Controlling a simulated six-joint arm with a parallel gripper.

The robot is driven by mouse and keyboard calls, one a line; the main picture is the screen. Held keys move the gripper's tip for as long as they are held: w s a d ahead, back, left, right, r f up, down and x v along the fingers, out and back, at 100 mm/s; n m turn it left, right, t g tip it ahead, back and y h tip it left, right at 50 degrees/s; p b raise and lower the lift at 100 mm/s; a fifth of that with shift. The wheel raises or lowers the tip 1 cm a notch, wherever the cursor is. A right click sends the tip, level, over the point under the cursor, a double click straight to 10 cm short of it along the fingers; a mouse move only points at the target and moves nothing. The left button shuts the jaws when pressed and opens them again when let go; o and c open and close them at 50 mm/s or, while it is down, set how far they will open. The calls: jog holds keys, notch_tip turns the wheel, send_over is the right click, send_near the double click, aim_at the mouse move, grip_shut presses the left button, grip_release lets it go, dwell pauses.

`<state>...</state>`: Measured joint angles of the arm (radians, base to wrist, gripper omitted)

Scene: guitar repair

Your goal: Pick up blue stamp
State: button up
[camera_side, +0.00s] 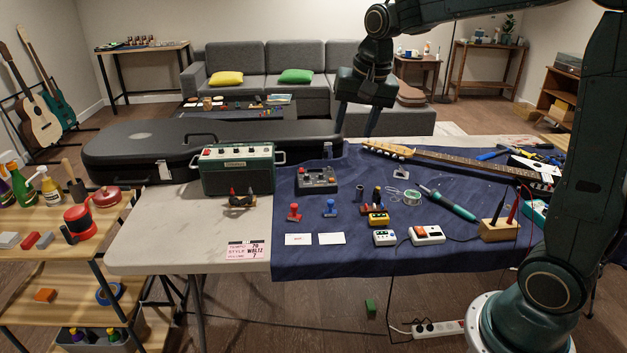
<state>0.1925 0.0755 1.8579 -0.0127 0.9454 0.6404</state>
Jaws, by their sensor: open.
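The blue stamp (330,208) stands upright on the dark blue cloth (300,262), near its front left part. A similar red stamp (294,212) stands to its left. My gripper (356,119) hangs above the back of the table, in front of the black guitar case. Its two fingers point down and are spread apart with nothing between them. It is well above, behind and to the right of the blue stamp, not touching it.
White cards (331,239) lie in front of the stamps. A green amplifier (238,170) and a grey device (317,180) stand behind them. Small pedals (384,238), a soldering iron (447,203) and a guitar neck (460,164) lie to the right. The cloth's front left is clear.

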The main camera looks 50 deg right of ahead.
jog(key=w+d+f+m+g, duration=0.1)
jog(key=w+d+f+m, duration=0.4)
jog(key=w+d+f, duration=0.3)
jog(key=m+g, duration=0.2)
jog(key=m, duration=0.2)
send_over(331, 202)
notch_tip(331, 202, down, 13)
jog(key=shift+t, duration=0.3)
jog(key=shift+d+f, duration=0.15)
jog(key=shift+f, duration=2)
jog(key=shift+d+f, duration=0.1)
jog(key=shift+f, duration=2.05)
jog(key=shift+f, duration=0.1)
jog(key=shift+w+f, duration=0.2)
jog(key=shift+f, duration=2.3)
grip_shut()
